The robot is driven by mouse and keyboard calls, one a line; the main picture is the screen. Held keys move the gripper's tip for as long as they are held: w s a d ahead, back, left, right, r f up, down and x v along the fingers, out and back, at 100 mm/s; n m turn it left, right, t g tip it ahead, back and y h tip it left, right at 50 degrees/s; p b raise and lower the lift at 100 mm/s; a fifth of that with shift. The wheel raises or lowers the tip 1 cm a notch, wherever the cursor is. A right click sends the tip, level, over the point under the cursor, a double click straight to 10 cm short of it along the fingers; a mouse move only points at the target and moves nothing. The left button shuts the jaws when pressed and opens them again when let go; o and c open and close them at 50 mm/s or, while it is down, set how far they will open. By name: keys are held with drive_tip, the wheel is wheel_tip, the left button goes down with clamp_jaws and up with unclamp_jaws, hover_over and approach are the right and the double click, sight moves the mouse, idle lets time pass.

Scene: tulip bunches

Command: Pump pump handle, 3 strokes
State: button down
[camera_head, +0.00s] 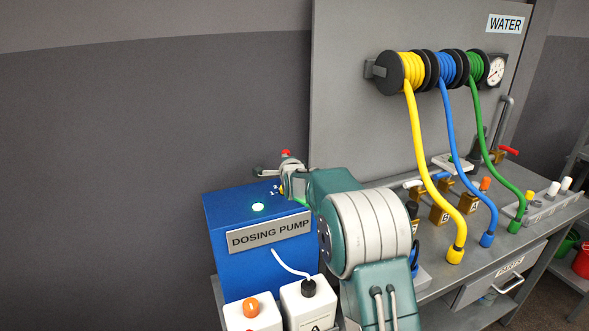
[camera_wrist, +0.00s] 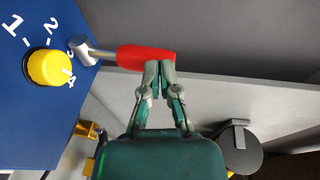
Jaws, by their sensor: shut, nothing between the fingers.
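A bit of red shows at the handle in the head view (camera_head: 286,152). My gripper (camera_wrist: 160,66) is shut and empty, its fingertips over or against the free end of the red grip. I cannot tell whether they touch it. A yellow numbered dial (camera_wrist: 48,68) sits beside the lever.
White bottles with an orange cap (camera_head: 251,308) and a black cap (camera_head: 309,290) stand in front of the pump. Yellow (camera_head: 425,165), blue and green hoses hang from wall reels to the bench (camera_head: 450,265). Brass valves crowd the bench right of my arm. The wall left of the pump is bare.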

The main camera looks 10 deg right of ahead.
drive_tip(key=s+r, duration=0.3)
drive_tip(key=s, duration=0.6)
drive_tip(key=shift+s+r, duration=0.15)
drive_tip(key=shift+r, duration=0.05)
drive_tip(key=shift+a, duration=0.15)
